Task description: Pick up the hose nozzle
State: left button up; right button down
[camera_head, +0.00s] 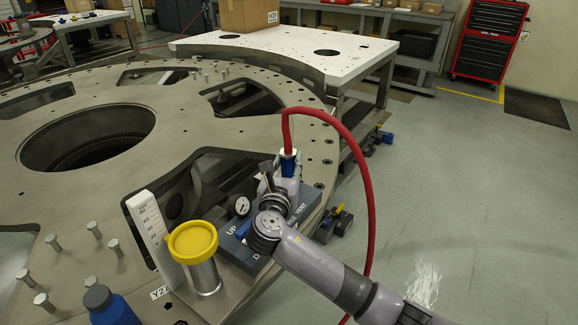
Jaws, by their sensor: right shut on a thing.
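The hose nozzle (288,164) is blue with a pale collar, at the end of a red hose (371,190). It stands roughly upright above the right part of the turret plate (200,112), beside the dark blue labelled block (304,203). My right gripper (283,177) reaches in from the lower right and is shut on the nozzle. The wrist hides most of the fingers and the nozzle's lower end, so I cannot tell whether it touches the block. My left gripper is not in view.
A yellow-capped cylinder (205,270), a white scale (150,232), a gauge (242,206) and a blue bottle (108,306) stand close by. The plate has large openings and several upright pins.

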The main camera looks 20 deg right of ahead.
jog(key=shift+r, duration=0.1)
notch_tip(320, 180, up, 20)
dwell(0.5)
jog(key=shift+p, duration=0.4)
jog(key=shift+r+p, duration=1.4)
jog(key=shift+p, duration=0.9)
